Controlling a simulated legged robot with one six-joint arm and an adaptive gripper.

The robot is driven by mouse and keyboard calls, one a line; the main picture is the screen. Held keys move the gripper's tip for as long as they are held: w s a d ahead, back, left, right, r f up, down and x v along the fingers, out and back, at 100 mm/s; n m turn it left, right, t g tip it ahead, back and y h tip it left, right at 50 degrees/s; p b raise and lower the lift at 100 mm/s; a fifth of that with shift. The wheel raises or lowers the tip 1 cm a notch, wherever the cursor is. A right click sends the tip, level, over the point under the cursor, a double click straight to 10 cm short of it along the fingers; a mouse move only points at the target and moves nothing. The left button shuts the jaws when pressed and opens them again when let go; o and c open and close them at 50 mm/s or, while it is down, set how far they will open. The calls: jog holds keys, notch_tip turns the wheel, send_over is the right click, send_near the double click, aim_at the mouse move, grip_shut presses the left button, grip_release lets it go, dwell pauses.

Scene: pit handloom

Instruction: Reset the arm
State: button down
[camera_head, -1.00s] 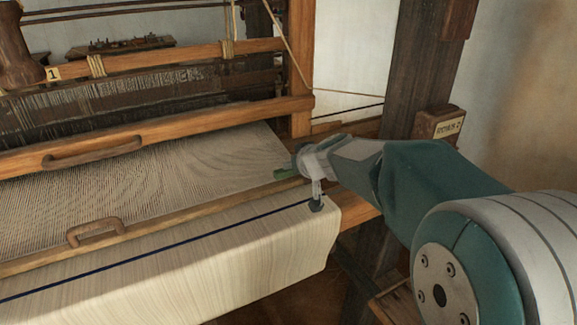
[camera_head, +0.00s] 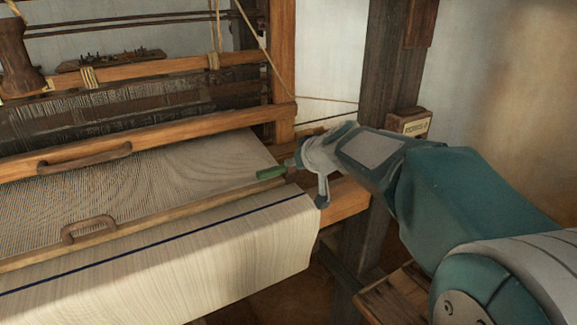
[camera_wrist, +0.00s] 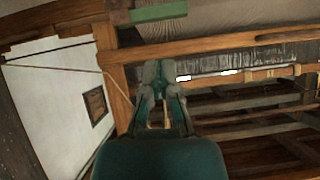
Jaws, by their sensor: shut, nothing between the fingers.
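My gripper (camera_wrist: 157,70) shows in the wrist view with its two fingers together and nothing between them. In the head view my arm reaches in from the right, and its end hangs beside the right front corner of the loom. The fingertips are small and hard to make out there. Striped pale cloth (camera_head: 210,255) with a dark blue line hangs over the loom's front beam, just left of my arm's end. A green piece (camera_head: 271,173) lies at the cloth's right edge, close to my arm's end; a green block also shows at the top of the wrist view (camera_wrist: 158,12).
The loom's wooden upright (camera_head: 283,60) and dark post (camera_head: 382,75) stand behind my arm. A labelled wooden box (camera_head: 410,123) is by the post. A wooden ledge (camera_head: 400,295) is below my arm. Open wall lies to the right.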

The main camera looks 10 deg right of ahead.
jog(key=s+d+f+m+g+h, duration=0.1)
jog(key=s+f, duration=0.3)
jog(key=s, duration=1.1)
jog(key=s+f+m+g+h, duration=0.2)
jog(key=s+f+g+h, duration=0.1)
jog(key=s, duration=1.3)
jog(key=shift+s+d+f+g, duration=0.2)
jog(key=shift+d+f+g, duration=0.2)
jog(key=shift+f, duration=0.3)
